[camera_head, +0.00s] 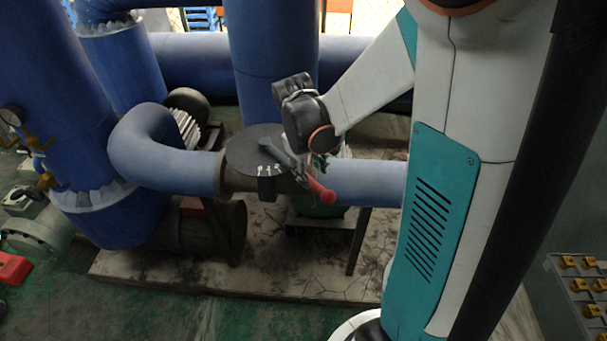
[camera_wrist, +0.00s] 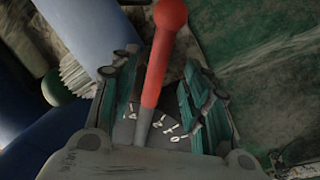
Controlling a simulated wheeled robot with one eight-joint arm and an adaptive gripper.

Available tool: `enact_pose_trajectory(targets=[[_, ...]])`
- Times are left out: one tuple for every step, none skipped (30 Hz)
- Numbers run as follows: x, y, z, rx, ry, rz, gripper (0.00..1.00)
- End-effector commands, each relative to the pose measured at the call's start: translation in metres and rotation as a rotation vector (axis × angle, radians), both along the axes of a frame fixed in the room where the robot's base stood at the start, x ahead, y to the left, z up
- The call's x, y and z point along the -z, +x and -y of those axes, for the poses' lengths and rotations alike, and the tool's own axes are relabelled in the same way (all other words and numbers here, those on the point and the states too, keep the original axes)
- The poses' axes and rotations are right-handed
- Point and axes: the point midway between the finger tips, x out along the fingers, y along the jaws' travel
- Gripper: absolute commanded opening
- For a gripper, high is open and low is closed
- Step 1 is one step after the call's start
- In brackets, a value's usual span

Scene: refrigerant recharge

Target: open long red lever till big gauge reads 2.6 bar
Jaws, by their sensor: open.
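The long red lever (camera_head: 319,189) sits on the dark round valve body (camera_head: 252,150) in the pipe line, its red end pointing down and right. In the wrist view the lever (camera_wrist: 160,62) has a red ball tip and a grey lower shaft. My gripper (camera_wrist: 163,75) is open, with one green-grey finger on each side of the lever and gaps visible between.
White scale marks (camera_wrist: 160,124) lie on the valve beside the lever's base. Blue pipes (camera_head: 175,150) run left and right of the valve. A grey panel with yellow parts (camera_head: 578,285) stands at the lower right.

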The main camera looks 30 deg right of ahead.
Motion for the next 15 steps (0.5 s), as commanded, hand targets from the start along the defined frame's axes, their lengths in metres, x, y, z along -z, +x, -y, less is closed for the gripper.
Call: enact_pose_trajectory(targets=[[0.012,0.001,0.002,0.001,0.000,0.000,0.43],[0.017,0.001,0.003,0.001,0.000,0.000,0.43],[0.023,0.001,0.005,0.001,0.000,0.000,0.43],[0.028,0.001,0.005,0.001,0.000,0.000,0.43],[0.032,0.001,0.006,0.000,0.000,0.000,0.43],[0.036,0.002,0.007,0.000,0.000,0.000,0.43],[0.039,0.001,0.008,0.000,0.000,0.000,0.43],[0.042,0.001,0.008,0.000,0.000,0.000,0.43],[0.045,0.002,0.009,-0.001,0.000,0.000,0.43],[0.047,0.002,0.009,-0.001,0.000,0.000,0.43],[0.049,0.002,0.009,-0.001,0.000,0.000,0.43],[0.050,0.002,0.010,-0.001,0.000,0.000,0.43],[0.051,0.001,0.010,-0.001,0.000,0.000,0.43],[0.051,0.001,0.010,-0.001,0.000,0.000,0.43],[0.052,0.001,0.010,-0.001,0.000,0.000,0.43]])
